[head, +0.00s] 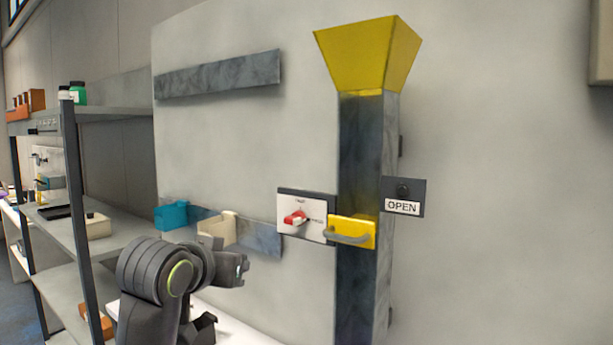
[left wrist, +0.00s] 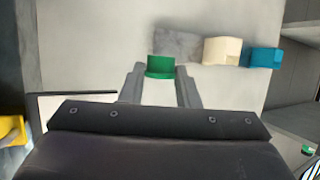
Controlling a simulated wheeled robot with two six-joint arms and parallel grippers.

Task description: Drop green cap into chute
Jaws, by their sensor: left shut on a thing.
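The chute is a dark grey upright column (head: 360,155) on the wall with a wide yellow funnel (head: 368,58) on top. A yellow flap with a grey handle (head: 352,232) is on its lower front. My left gripper (head: 241,268) is low and left of the chute, below the funnel, in front of the wall. In the left wrist view, the gripper (left wrist: 160,78) is shut on the green cap (left wrist: 160,66), which sits between the fingertips. The cap cannot be made out in the head view. My right gripper is not in view.
A panel with a red switch (head: 295,217) and an OPEN sign (head: 403,206) flank the column. Blue (head: 172,217) and cream (head: 217,230) bins hang on the wall behind my gripper. Shelving (head: 75,125) with bottles stands left. The wall left of the funnel is mostly clear.

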